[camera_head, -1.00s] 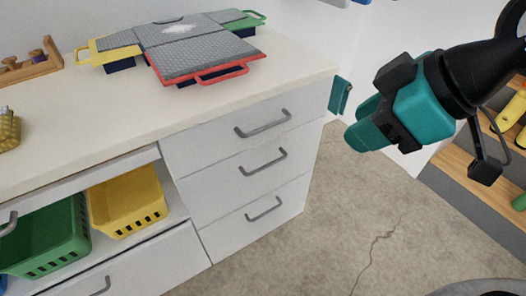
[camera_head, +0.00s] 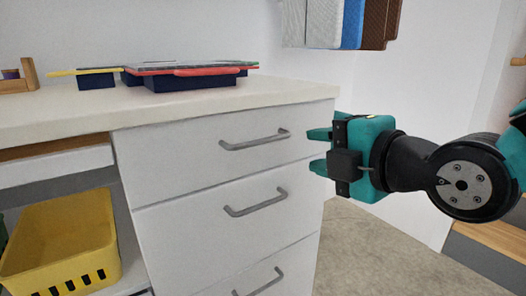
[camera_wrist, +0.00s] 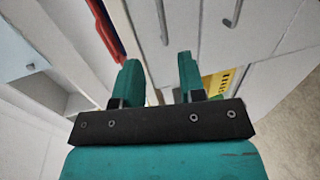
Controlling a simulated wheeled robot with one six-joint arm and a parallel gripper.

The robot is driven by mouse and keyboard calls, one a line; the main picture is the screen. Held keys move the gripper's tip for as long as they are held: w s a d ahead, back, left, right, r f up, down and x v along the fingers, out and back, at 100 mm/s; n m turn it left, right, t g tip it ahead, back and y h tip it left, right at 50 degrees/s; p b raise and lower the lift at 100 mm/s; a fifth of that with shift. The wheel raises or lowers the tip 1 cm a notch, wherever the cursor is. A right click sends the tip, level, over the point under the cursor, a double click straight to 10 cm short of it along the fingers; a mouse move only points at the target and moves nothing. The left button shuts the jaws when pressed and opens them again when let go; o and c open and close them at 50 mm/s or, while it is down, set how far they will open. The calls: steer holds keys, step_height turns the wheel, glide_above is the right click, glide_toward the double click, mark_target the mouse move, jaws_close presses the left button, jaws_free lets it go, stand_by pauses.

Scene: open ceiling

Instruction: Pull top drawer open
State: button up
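The top drawer (camera_head: 190,155) is the highest of the white drawers under the counter and is closed. Its grey bar handle (camera_head: 255,141) is mounted horizontally on the front. My gripper (camera_head: 317,150) is to the right of the handle, with its teal fingers apart, one above the other, and pointing left. Nothing is between the fingers. In the wrist view my gripper (camera_wrist: 159,66) also shows its two fingers apart. The top drawer's handle (camera_wrist: 162,22) lies beyond the fingertips there, clear of them.
Below are a second drawer handle (camera_head: 256,203) and a third handle (camera_head: 260,282). A yellow basket (camera_head: 62,235) stands in the open shelf at left. Trays with a red rim (camera_head: 190,72) lie on the counter (camera_head: 60,112). Bare floor (camera_head: 365,245) is at right.

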mark_target(265, 142)
steer(key=p+x, duration=0.1)
steer(key=p, duration=0.2)
steer(key=p+x, duration=0.1)
steer(key=p, duration=0.3)
steer(key=p+x, duration=0.2)
steer(key=p, duration=0.1)
steer(key=shift+r+p, duration=0.35)
steer(key=p+x, duration=0.3)
steer(key=x, duration=0.1)
steer(key=p+x, duration=0.3)
steer(key=x, duration=0.1)
steer(key=p+x, duration=0.3)
steer(key=x, duration=0.1)
steer(key=shift+s+f+p, duration=0.1)
steer(key=shift+f+p, duration=0.25)
steer(key=shift+f, duration=0.05)
jaws_close()
